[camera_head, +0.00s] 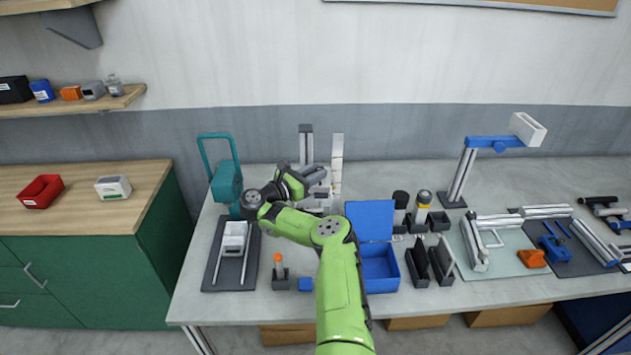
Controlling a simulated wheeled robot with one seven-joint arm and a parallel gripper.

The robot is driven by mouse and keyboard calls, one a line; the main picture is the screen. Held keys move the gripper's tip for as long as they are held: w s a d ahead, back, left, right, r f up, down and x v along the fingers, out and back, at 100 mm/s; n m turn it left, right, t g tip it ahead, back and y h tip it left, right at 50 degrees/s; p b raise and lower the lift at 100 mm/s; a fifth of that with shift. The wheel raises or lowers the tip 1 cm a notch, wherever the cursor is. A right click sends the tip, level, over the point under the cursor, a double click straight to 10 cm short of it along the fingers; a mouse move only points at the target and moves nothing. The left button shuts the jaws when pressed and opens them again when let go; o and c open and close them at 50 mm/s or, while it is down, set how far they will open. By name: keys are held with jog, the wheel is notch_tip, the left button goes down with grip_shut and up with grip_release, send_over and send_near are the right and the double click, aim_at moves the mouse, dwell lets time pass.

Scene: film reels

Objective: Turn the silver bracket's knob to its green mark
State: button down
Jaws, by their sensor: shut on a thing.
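The silver bracket (322,196) appears to be the pale grey fixture at the back middle of the bench, partly covered by my arm. My gripper (314,177) reaches it from the left with its jaws at the upper part of the fixture. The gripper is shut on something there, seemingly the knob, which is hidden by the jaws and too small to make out. The green mark cannot be seen from here.
A dark grey post (306,143) and a tall white strip (338,155) stand close to the gripper. A teal machine (227,182) is to the left. An open blue box (381,273) sits right of my forearm.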

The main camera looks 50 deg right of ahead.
jog(key=shift+f+m+g+b, duration=0.1)
jog(key=shift+m+g+b, duration=0.3)
jog(key=shift+g+b, duration=0.15)
jog(key=shift+w+r, duration=0.1)
jog(key=shift+r, duration=0.1)
dwell(0.7)
jog(key=c, duration=0.8)
grip_release()
